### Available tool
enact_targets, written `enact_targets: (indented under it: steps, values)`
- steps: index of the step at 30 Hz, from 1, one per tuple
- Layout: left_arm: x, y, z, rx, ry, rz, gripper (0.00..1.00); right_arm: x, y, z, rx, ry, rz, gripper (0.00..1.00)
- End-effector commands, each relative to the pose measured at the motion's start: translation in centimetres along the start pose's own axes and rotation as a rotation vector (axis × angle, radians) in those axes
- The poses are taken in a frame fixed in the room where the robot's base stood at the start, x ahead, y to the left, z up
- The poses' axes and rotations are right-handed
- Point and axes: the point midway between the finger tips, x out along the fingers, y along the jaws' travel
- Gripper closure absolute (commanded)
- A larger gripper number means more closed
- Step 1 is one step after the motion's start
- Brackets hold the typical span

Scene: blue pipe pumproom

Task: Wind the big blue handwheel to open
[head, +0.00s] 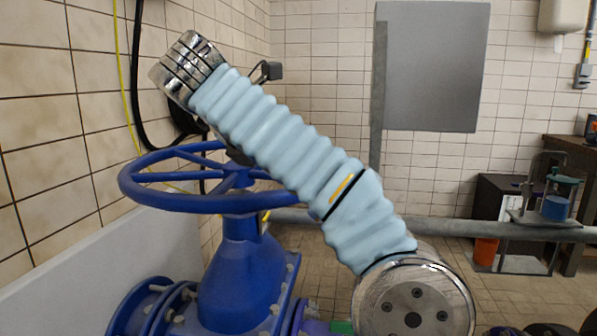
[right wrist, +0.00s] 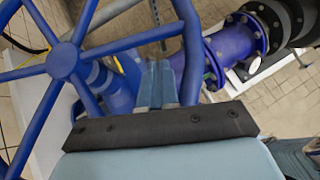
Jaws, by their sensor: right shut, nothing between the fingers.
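The big blue handwheel (head: 160,202) sits level on top of a blue valve body (head: 243,270) at the left of the head view. My right arm crosses over the wheel's right side and hides part of it. My right gripper is not seen clearly there. In the right wrist view the wheel's hub (right wrist: 63,61) is at the left, with spokes fanning out and the rim (right wrist: 190,50) curving down on the right. My right gripper (right wrist: 160,84) is shut and empty. Its fingers appear in a gap between spokes, beside the rim's inner side; contact cannot be told. My left gripper is in neither view.
A grey cabinet (head: 432,70) hangs on the tiled back wall. A grey horizontal pipe (head: 465,229) runs behind the valve. A low white wall (head: 120,260) stands left of the valve. A blue container (head: 556,206) on a stand is at the far right.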

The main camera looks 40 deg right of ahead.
Motion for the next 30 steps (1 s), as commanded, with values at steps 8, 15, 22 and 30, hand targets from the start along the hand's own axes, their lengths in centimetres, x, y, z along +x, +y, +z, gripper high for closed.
enact_targets:
  steps: [8,15,22,30]
  values:
    - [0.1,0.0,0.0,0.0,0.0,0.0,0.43,4.0,-0.2,0.4,0.006,-0.004,-0.001,1.0]
    - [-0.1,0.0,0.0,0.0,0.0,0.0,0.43,6.4,-0.1,1.0,0.004,-0.004,0.002,1.0]
    - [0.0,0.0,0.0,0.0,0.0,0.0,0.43,6.8,-0.1,1.1,0.003,-0.003,0.004,1.0]
    - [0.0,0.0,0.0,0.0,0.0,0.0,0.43,7.0,-0.4,1.2,0.0,-0.003,0.008,1.0]
